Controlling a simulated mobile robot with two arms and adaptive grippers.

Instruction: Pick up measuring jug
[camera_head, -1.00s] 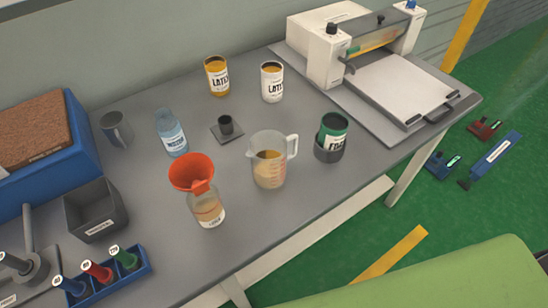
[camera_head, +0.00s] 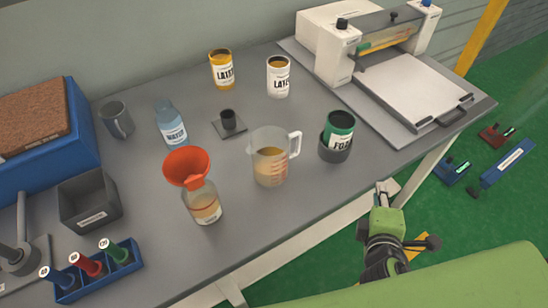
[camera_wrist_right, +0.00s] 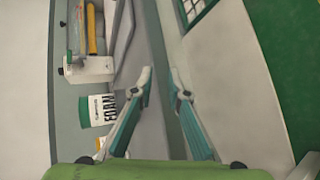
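The clear measuring jug (camera_head: 268,166) stands upright on the grey table, with beige liquid inside and its handle toward the right. My right gripper (camera_head: 387,189) is in front of the table's front edge, to the right of the jug and apart from it. In the right wrist view its two fingers (camera_wrist_right: 162,82) are spread with nothing between them. The jug cannot be made out in that view. My left gripper is not in view.
Left of the jug stands a bottle (camera_head: 205,205) with a red funnel (camera_head: 186,165). A green foam can (camera_head: 340,130) sits in a dark holder to its right, also in the right wrist view (camera_wrist_right: 97,111). Two latex cans (camera_head: 222,70) stand behind. A white machine (camera_head: 335,45) is at back right.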

